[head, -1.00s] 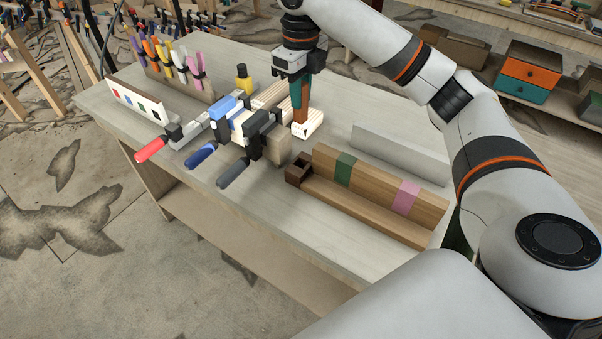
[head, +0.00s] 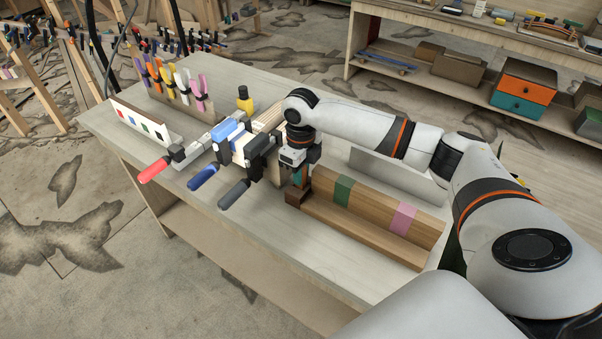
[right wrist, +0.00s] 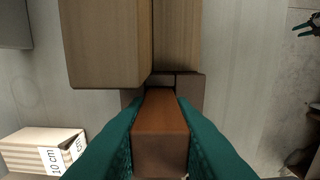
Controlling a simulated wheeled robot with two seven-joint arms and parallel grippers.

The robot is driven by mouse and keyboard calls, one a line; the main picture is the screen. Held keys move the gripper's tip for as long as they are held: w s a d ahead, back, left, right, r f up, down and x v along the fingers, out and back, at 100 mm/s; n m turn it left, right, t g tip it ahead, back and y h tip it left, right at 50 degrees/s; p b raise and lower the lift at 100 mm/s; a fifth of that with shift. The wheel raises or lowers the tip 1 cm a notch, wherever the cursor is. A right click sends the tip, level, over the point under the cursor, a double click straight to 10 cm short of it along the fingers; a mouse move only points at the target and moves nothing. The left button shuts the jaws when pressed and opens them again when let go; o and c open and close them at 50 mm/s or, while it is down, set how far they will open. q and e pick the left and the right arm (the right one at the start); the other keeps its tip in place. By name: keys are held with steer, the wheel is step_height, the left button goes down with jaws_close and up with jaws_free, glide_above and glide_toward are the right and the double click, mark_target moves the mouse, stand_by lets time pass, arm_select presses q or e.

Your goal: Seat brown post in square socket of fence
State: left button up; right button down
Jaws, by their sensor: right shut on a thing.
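My right gripper (head: 299,178) points straight down over the left end of the wooden fence (head: 372,236). Its teal fingers are shut on the brown post (right wrist: 160,138), which stands upright between them. The dark brown square socket (head: 294,198) is at the fence's end, right below the fingers. In the right wrist view the socket's walls (right wrist: 192,88) show beyond the post's far end, which lines up with the opening. I cannot tell whether the post's tip is in the opening or just above it. My left gripper is not in view.
A taller wooden beam with a green band (head: 343,190) and a pink band (head: 403,218) runs along the fence. Clamps with red, blue and grey handles (head: 234,194) stand close on the left. A striped block marked 10 cm (right wrist: 38,152) lies near the socket.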

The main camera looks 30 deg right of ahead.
steer(key=shift+f, duration=0.75)
